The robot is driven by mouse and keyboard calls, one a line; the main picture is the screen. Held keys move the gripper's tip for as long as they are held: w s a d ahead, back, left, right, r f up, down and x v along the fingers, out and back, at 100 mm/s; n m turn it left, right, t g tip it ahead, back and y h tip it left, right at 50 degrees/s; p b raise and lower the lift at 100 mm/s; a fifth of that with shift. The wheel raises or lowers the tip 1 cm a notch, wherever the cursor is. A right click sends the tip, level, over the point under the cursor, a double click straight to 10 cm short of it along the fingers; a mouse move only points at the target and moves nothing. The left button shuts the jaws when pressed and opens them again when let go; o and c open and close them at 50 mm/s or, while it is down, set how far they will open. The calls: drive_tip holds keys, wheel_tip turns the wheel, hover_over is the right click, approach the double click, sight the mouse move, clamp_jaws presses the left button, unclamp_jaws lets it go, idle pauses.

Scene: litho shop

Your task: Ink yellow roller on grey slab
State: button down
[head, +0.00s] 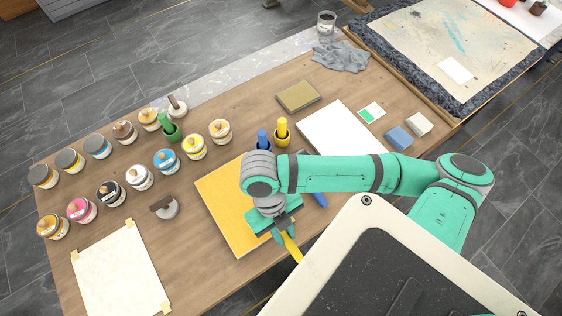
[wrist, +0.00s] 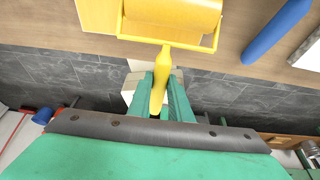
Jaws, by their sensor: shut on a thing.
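My gripper (head: 282,228) is shut on the handle of the yellow roller (head: 292,247), at the near edge of the table. In the wrist view the yellow roller (wrist: 172,18) shows its wide drum and wire frame, with the handle between my fingers (wrist: 160,95). A flat slab with a yellow-orange face (head: 225,210) lies beside and under my gripper in the head view; its pale edge (wrist: 97,14) shows left of the drum in the wrist view. I cannot tell whether the drum touches it. A long grey speckled slab (head: 240,76) runs along the table's far edge.
A blue roller (head: 319,196) lies right of my gripper; blue also shows in the wrist view (wrist: 278,30). Several ink cans (head: 140,177) stand at left. Blue and yellow upright holders (head: 282,133) stand behind my arm. A taped paper (head: 120,270) lies at front left.

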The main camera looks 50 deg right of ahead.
drive_tip(key=shift+w, duration=0.1)
drive_tip(key=shift+w+d, duration=0.25)
drive_tip(key=shift+w, duration=0.8)
drive_tip(key=shift+w+d, duration=0.3)
drive_tip(key=shift+w, duration=0.75)
drive_tip(key=shift+w+d, duration=0.25)
drive_tip(key=shift+w, duration=0.8)
drive_tip(key=shift+w+d, duration=0.3)
drive_tip(key=shift+w, duration=0.45)
drive_tip(key=shift+w+d, duration=0.25)
drive_tip(key=shift+w, duration=0.45)
drive_tip(key=shift+w+d, duration=0.25)
drive_tip(key=shift+w, duration=0.9)
drive_tip(key=shift+w+d, duration=0.25)
drive_tip(key=shift+w, duration=0.95)
drive_tip(key=shift+w+d, duration=0.25)
drive_tip(key=shift+w, duration=0.9)
drive_tip(key=shift+w+d, duration=0.25)
drive_tip(key=shift+w, duration=0.45)
drive_tip(key=shift+w+d, duration=0.25)
drive_tip(key=shift+w, duration=0.4)
drive_tip(key=shift+r, duration=1.5)
drive_tip(key=shift+w, duration=0.1)
